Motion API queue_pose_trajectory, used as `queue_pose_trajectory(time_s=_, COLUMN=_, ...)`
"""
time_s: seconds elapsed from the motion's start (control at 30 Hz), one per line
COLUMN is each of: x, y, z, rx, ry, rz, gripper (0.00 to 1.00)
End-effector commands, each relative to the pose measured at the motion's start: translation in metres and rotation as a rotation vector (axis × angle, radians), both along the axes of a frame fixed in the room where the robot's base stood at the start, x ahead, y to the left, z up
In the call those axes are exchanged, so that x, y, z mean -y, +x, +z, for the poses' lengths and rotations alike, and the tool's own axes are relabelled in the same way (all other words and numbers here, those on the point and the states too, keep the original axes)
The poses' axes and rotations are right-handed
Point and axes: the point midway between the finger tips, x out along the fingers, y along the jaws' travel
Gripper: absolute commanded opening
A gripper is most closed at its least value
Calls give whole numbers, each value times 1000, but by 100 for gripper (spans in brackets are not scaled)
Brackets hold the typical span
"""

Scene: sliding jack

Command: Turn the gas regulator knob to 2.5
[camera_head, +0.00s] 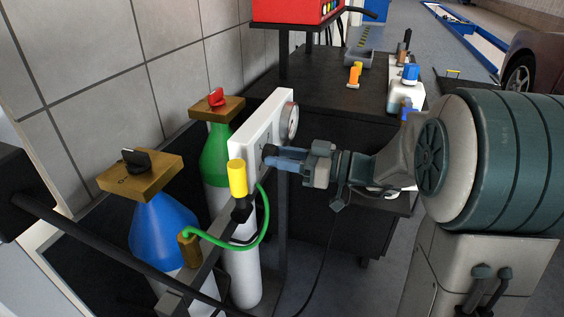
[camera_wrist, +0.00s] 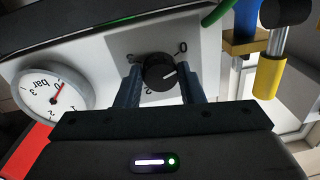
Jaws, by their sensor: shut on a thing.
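The black regulator knob (camera_wrist: 160,72) sits on a grey scale plate on the white panel (camera_head: 252,130). Its white mark points right and slightly up in the wrist view. My gripper (camera_wrist: 161,84) is shut on the knob, with one blue finger on each side. In the head view, my gripper (camera_head: 276,158) reaches the panel and mostly hides the knob. The round bar gauge (camera_wrist: 50,94) has a red needle pointing up and right.
A blue cylinder (camera_head: 160,228) and a green-topped cylinder (camera_head: 215,155) stand left of the panel. The black table (camera_head: 320,95) behind holds bottles and a tray.

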Motion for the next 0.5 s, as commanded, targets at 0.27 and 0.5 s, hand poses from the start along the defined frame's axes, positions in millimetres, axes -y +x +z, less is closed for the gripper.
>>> queue_pose_trajectory(time_s=0.27, x=0, y=-1, z=-4, rx=-238, ry=87, rz=1, gripper=12)
queue_pose_trajectory(time_s=0.5, x=0, y=-2, z=-3, rx=-454, ry=165, rz=1, gripper=12)
